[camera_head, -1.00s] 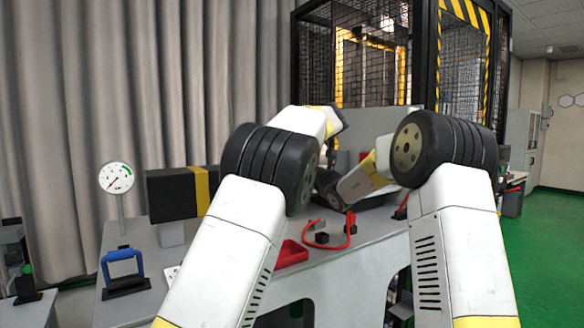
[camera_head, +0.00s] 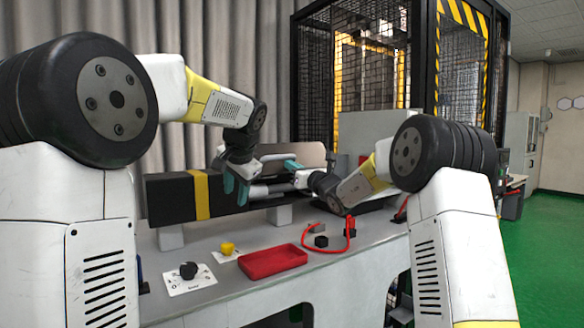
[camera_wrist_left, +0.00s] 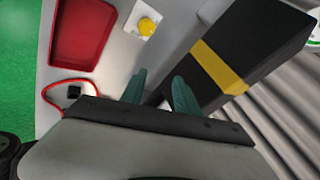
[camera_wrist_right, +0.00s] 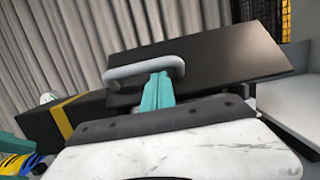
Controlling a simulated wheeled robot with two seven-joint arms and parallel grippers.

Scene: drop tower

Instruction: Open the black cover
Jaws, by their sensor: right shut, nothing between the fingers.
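The black cover (camera_wrist_right: 225,62) is a dark flat panel, tilted, with a grey bar handle (camera_wrist_right: 120,73) on its face in the right wrist view. My right gripper (camera_wrist_right: 158,88) is shut with nothing between its teal fingers; their tips overlap the handle in the picture, and contact is unclear. My left gripper (camera_head: 236,188) is open and empty, over the black box with a yellow band (camera_head: 172,199). Its spread fingers also show in the left wrist view (camera_wrist_left: 158,92).
A red tray (camera_head: 272,262), a yellow knob (camera_head: 227,248), a black knob (camera_head: 188,270) and a red cable (camera_head: 348,233) lie along the bench front. A black mesh cage (camera_head: 345,70) stands behind at right.

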